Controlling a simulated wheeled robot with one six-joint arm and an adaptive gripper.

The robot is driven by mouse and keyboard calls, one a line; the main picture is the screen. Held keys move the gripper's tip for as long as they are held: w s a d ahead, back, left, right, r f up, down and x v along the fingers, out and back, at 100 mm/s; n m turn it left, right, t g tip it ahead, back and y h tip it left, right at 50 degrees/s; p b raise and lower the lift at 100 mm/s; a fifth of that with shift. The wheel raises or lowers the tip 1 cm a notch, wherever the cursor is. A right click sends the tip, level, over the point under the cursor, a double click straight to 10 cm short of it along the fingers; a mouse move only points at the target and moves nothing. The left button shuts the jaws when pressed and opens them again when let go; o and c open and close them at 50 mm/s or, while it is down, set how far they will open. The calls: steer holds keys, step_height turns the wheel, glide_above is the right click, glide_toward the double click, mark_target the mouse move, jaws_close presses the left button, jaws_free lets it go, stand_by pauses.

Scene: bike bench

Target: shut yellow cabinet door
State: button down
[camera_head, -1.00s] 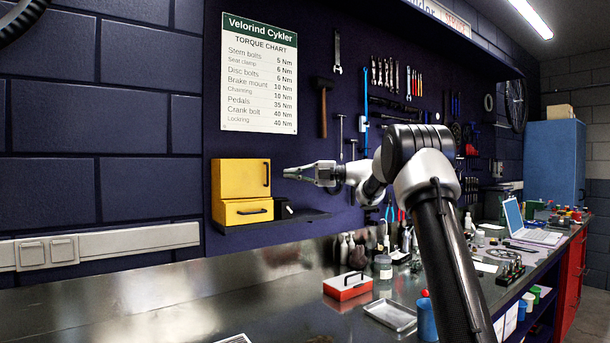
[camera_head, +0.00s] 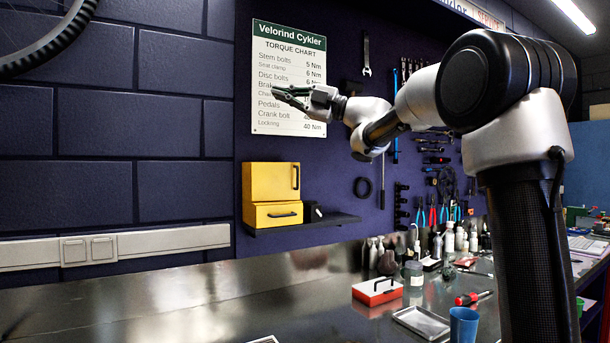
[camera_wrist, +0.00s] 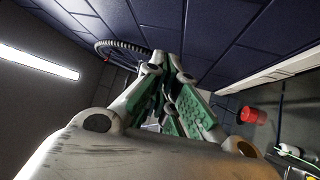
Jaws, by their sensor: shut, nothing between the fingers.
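The yellow cabinet (camera_head: 268,180) stands on a dark wall shelf in the head view. Its upper door, with a dark upright handle (camera_head: 296,177) at the right edge, looks flush with the body. My gripper (camera_head: 276,92) is shut and empty, raised above the cabinet and in front of the torque chart, apart from the door. In the wrist view my gripper's green finger pads (camera_wrist: 168,85) show, with nothing between them. The cabinet is not visible in the wrist view.
The dark shelf (camera_head: 335,219) carries a small black item right of the cabinet. The torque chart (camera_head: 290,50) hangs above. The bench's left side is mostly clear.

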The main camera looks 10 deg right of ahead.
steer(key=s+d+f+m+t+h, duration=0.1)
steer(key=d+f+m+t+h, duration=0.45)
steer(key=f+m, duration=0.6)
steer(key=s+d+f+m+t+h, duration=0.1)
steer(key=d+f+m+t+h, duration=0.2)
steer(key=d+f+m+h, duration=0.8)
steer(key=w+a+r+m+y, duration=0.1)
steer(key=w+a+m+y, duration=0.1)
steer(key=w+a, duration=0.6)
steer(key=w+m, duration=0.1)
steer(key=w, duration=0.4)
steer(key=shift+a+r+y, duration=0.2)
steer(key=shift+r+y, duration=0.15)
steer(key=shift+g, duration=0.25)
steer(key=w, duration=0.2)
steer(key=shift+w+d, duration=0.35)
